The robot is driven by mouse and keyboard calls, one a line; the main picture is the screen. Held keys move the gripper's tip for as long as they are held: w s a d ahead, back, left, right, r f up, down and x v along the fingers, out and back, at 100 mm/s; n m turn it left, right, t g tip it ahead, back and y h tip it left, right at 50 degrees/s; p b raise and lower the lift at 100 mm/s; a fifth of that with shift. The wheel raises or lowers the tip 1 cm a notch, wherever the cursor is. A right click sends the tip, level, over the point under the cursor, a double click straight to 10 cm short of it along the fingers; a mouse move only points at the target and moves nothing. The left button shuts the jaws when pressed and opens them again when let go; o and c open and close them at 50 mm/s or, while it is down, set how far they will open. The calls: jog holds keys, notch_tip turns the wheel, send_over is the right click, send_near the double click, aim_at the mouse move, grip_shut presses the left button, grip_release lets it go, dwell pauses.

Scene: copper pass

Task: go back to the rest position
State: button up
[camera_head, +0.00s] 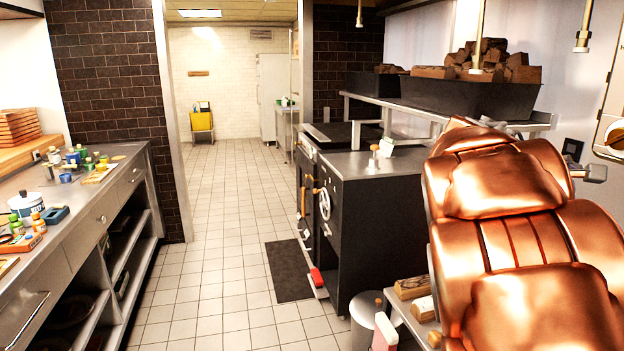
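My gripper is not in view in the head view, so I cannot see its pose or whether it holds anything. A large, shiny copper-coloured form with rounded plates fills the right side, close to the camera. I cannot tell whether it is part of my arm. It hides what lies behind it.
A steel counter (67,226) with jars, bottles and small boxes runs along the left. A black stove (352,203) stands right of centre, with a dark mat (289,271) before it. The tiled aisle (215,248) is clear.

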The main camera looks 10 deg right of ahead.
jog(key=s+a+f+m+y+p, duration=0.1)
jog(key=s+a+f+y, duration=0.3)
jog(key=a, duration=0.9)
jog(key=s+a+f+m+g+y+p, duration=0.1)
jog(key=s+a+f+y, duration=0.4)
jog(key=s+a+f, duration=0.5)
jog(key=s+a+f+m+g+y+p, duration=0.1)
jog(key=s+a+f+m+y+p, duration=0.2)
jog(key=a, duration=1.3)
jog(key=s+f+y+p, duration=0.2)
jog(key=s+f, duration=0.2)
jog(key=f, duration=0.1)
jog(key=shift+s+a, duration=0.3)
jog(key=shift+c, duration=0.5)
